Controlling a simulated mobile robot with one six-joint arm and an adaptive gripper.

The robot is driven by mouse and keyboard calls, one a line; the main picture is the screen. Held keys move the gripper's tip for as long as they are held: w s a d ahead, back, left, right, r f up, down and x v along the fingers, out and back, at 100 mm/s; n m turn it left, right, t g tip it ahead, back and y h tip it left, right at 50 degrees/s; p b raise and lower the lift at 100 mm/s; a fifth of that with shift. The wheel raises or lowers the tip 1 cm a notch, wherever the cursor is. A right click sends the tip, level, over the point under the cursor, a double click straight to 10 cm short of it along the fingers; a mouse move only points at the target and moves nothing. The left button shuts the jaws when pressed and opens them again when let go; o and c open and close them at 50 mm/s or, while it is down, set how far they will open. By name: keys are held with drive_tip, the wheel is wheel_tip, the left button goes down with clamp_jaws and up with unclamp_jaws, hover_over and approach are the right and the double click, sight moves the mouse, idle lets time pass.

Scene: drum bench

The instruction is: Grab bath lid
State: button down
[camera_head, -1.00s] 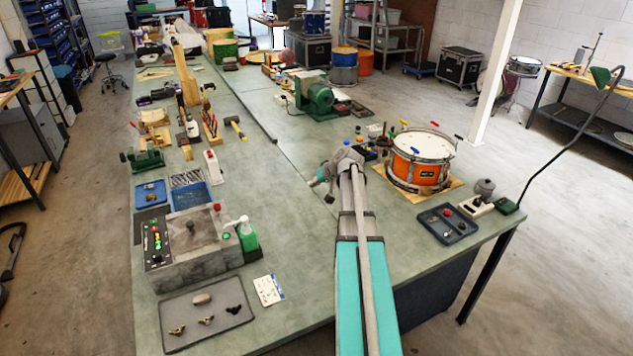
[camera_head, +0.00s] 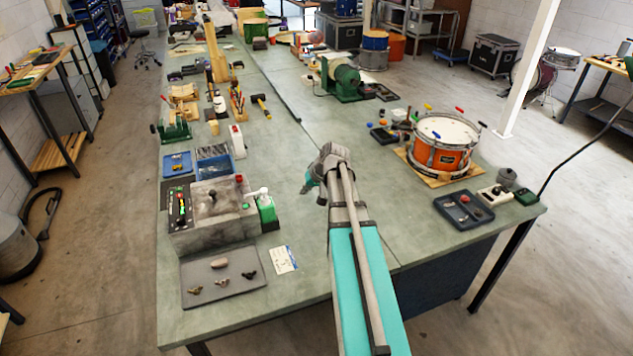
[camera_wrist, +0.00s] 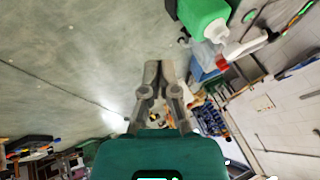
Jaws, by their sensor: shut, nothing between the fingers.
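The bath (camera_head: 208,232) is a grey box on the left part of the bench, with a control panel on its left side. Its grey lid (camera_head: 230,203) lies on top, with a dark knob in the middle. My gripper (camera_head: 308,188) is above the bench, to the right of the bath and apart from it. In the wrist view my gripper (camera_wrist: 160,66) has its fingers together, with nothing between them. The lid cannot be made out in the wrist view.
A green bottle (camera_head: 267,212) stands at the bath's right side; it also shows in the wrist view (camera_wrist: 203,14). A grey tray (camera_head: 222,285) with small parts lies in front. An orange drum (camera_head: 440,158) stands at right.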

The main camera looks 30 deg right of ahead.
drive_tip(key=s+a+f+n+g+h, duration=0.1)
drive_tip(key=s+a+g, duration=0.1)
drive_tip(key=s+a, duration=0.5)
drive_tip(key=s+a+f+n+g+h, duration=0.1)
drive_tip(key=s+a, duration=0.7)
drive_tip(key=a, duration=1)
drive_tip(key=shift+f+n+g+h, duration=0.4)
drive_tip(key=shift+n+g+h, duration=0.3)
drive_tip(key=shift+g, duration=0.5)
drive_tip(key=shift+a, duration=0.1)
